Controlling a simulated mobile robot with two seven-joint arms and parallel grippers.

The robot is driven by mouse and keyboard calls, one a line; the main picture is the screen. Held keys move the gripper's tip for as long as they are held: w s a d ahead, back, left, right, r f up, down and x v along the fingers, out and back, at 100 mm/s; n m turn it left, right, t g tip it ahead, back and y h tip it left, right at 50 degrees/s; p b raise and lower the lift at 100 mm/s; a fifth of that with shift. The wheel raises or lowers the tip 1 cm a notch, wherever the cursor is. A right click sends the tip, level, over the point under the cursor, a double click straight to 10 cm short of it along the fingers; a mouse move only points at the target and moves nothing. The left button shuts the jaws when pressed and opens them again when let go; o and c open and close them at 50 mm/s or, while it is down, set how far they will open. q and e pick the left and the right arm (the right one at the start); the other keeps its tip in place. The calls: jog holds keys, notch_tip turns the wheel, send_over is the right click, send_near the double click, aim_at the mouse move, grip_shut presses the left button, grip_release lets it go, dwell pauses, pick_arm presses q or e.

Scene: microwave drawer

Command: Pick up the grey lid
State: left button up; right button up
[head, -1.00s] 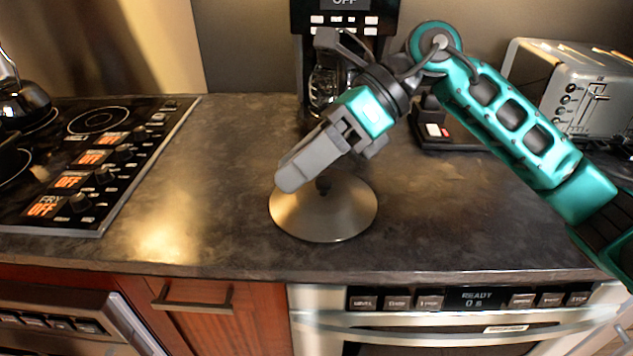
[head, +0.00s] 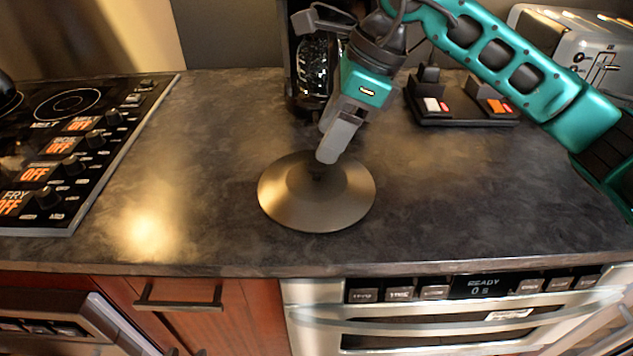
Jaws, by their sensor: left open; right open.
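The grey lid (head: 305,208) is a round, shallow metal dome lying on the dark countertop in the middle of the head view. Its dark knob on top shows only in part, just below the fingertips. My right gripper (head: 327,158) comes from the upper right and points down at the knob. It is open, with its fingers seen nearly edge-on. Whether the fingers touch the knob or sit just above it, I cannot tell. My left gripper is not in view.
A coffee maker (head: 312,62) stands behind the lid, close to my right gripper. A stove (head: 65,150) is at the left. A toaster (head: 590,50) and a black stand (head: 460,112) are at the right. The countertop (head: 220,160) beside the lid is clear.

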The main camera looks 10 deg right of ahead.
aim_at(317, 163)
jog(key=x, duration=0.5)
jog(key=shift+s+d, duration=0.1)
jog(key=shift+d, duration=0.05)
jog(key=shift+c, duration=0.4)
grip_shut()
